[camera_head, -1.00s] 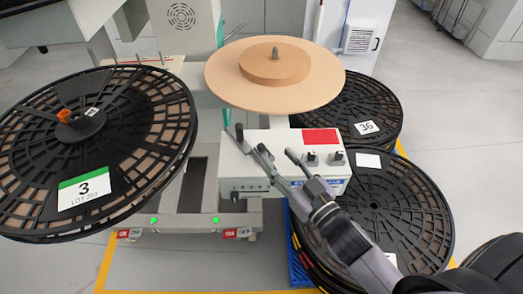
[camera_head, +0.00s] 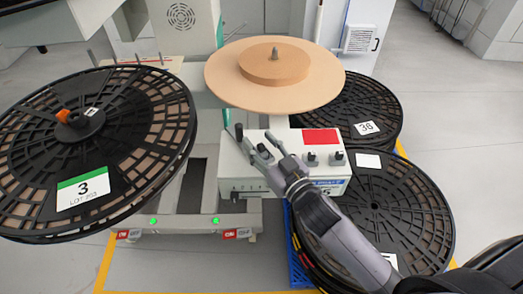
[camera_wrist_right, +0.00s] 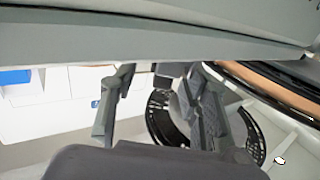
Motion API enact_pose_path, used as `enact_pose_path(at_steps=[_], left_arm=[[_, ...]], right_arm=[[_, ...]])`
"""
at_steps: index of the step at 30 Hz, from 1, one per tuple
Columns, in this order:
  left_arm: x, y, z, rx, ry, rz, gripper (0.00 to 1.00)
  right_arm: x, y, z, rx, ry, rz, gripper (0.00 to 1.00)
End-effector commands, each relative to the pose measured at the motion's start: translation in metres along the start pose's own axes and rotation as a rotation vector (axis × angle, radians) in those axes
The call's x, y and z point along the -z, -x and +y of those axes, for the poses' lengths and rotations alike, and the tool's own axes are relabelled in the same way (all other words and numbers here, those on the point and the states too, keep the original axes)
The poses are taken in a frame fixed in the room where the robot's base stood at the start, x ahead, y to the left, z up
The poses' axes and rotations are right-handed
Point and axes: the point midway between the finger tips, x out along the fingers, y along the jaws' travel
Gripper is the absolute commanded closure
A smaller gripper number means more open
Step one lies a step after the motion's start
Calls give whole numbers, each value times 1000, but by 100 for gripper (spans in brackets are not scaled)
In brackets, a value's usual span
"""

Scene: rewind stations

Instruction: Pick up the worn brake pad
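I cannot make out the worn brake pad for certain in either view. My right gripper (camera_head: 257,143) is in front of the upper left part of the white control box (camera_head: 238,178), below the tan disc (camera_head: 225,84). In the right wrist view the two fingers of the right gripper (camera_wrist_right: 158,122) stand wide apart, with no object clearly held between them. A dark part (camera_wrist_right: 176,70) shows beyond the gap, but I cannot tell what it is. My left gripper is not in view.
A large black reel labelled 3 (camera_head: 120,120) stands tilted on the left. Black reels lie on the right, one labelled 36 (camera_head: 385,112) and one in front of it (camera_head: 420,215). Open floor (camera_head: 460,130) lies farther right.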

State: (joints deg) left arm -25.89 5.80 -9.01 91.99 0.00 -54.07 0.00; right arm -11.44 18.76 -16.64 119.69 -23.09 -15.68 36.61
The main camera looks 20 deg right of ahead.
Motion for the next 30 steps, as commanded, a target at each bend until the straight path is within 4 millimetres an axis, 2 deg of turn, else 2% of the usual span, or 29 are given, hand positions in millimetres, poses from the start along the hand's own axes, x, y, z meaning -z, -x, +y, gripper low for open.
enact_pose_path(at_steps=[2,18,30], left_arm=[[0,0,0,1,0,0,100],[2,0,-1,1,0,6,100],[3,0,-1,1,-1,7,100]], right_arm=[[0,0,0,0,0,0,64],[0,0,0,0,0,0,100],[0,0,0,0,0,0,100]])
